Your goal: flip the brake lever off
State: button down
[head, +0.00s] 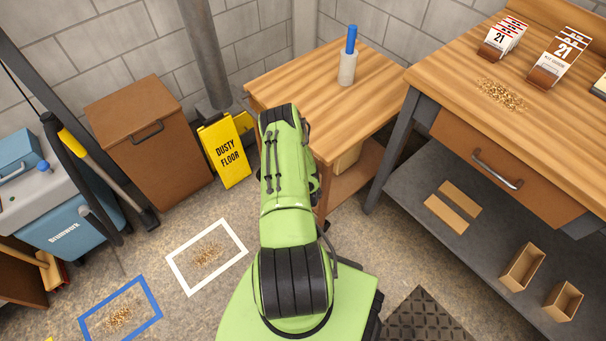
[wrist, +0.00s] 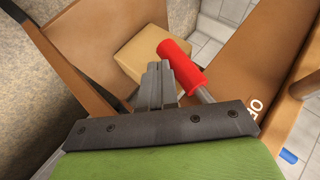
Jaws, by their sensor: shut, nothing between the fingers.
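The brake lever's red grip (wrist: 178,60) shows in the wrist view, on a grey metal shaft that runs down to the right. My gripper (wrist: 158,70) is shut and empty. Its closed fingertips lie just left of the red grip in the picture, very close to it; I cannot tell whether they touch. White letters starting with "O" (wrist: 254,106) show on the brown wooden surface right of the lever. The rest of that word and the lever's base are hidden. In the head view my green arm covers the gripper and the lever.
A tan box (wrist: 152,50) lies beyond the fingers, with brown panels on both sides. In the head view, a small wooden table (head: 300,75) holds a blue-handled thing in a white holder (head: 348,68). A yellow floor sign (head: 226,152) stands left of my arm.

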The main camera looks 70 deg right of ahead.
jog(key=shift+w+d+f+t+b, duration=0.1)
jog(key=shift+w+d+t+b, duration=0.25)
jog(key=shift+w, duration=0.25)
dwell(0.4)
